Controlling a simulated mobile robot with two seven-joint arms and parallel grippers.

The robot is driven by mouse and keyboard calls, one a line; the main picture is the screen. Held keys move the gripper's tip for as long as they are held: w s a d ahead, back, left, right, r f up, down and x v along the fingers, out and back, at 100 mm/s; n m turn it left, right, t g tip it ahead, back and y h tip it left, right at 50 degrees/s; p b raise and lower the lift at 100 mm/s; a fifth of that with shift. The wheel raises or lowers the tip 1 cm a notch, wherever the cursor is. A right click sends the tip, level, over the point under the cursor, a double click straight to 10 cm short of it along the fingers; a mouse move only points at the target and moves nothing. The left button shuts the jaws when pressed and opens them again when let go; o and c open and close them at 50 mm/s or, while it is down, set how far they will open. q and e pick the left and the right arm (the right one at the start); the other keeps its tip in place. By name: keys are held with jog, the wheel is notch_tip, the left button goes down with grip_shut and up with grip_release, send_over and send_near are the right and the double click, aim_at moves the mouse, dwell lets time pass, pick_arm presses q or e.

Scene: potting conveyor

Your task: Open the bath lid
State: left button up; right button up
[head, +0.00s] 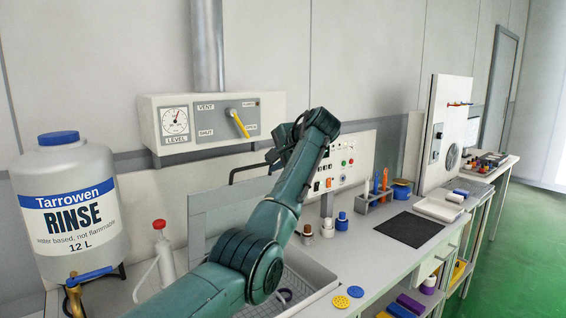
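The bath lid looks like the grey panel (225,205) standing upright at the back of the counter, left of my arm. A black bar handle (246,168) runs along its top edge. In front of it, the bath (318,292) shows as an open light basin with a wire rack inside, partly hidden by my arm. My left gripper (279,155) is dark and close to the right end of the handle. My forearm and wrist hide the fingers in part, so I cannot tell whether they hold the handle. My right gripper is not in view.
A large rinse bottle (75,225) and a white bottle with a red cap (162,250) stand at the left. Small bottles (341,222), a black mat (409,229) and a white tray (438,209) are on the counter to the right. A vent panel (212,118) hangs above.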

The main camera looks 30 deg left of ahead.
pick_arm(q)
jog(key=v, duration=0.4)
jog(key=shift+s+d+r+b, duration=0.1)
jog(key=shift+d+r+b, duration=0.1)
jog(key=shift+b, duration=0.1)
jog(key=shift+c, duration=0.5)
